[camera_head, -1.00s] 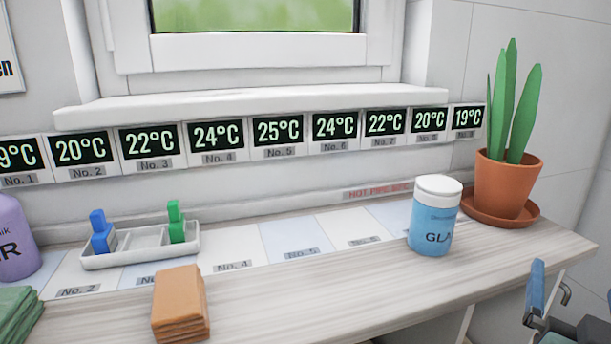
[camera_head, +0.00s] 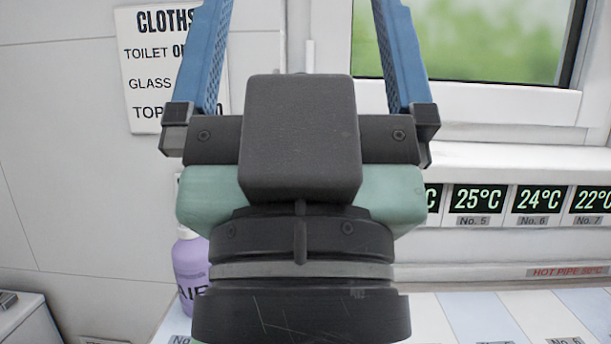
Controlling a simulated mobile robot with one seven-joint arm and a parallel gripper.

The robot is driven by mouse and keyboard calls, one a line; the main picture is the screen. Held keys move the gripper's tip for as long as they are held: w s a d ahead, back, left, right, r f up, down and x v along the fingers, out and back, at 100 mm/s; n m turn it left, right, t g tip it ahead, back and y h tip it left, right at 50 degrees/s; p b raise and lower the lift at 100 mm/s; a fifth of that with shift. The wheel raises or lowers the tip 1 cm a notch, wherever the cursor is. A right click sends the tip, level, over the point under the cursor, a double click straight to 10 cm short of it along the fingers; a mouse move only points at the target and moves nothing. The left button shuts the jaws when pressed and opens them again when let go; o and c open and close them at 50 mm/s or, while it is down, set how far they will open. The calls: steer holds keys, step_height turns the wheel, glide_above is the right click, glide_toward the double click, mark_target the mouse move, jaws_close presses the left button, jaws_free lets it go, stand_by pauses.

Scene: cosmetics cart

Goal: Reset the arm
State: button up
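My gripper (camera_head: 303,15) fills the middle of the view, close to the camera and pointing up. Its two blue fingers stand wide apart, and the wall shows between them with nothing there. The top edge of the picture cuts off the fingertips. My dark wrist and green arm parts hide much of the wall and counter behind.
A purple bottle (camera_head: 189,270) stands partly hidden behind my wrist at left. A cloths sign (camera_head: 145,85) hangs on the wall. Temperature displays (camera_head: 540,200) line the wall at right under a window (camera_head: 465,40). The striped counter (camera_head: 480,315) shows at lower right.

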step_height(320, 180, up, 27)
steer(key=d+p, duration=0.1)
steer(key=p, duration=2.3)
steer(key=shift+s+r, duration=0.15)
steer(key=shift+s, duration=0.1)
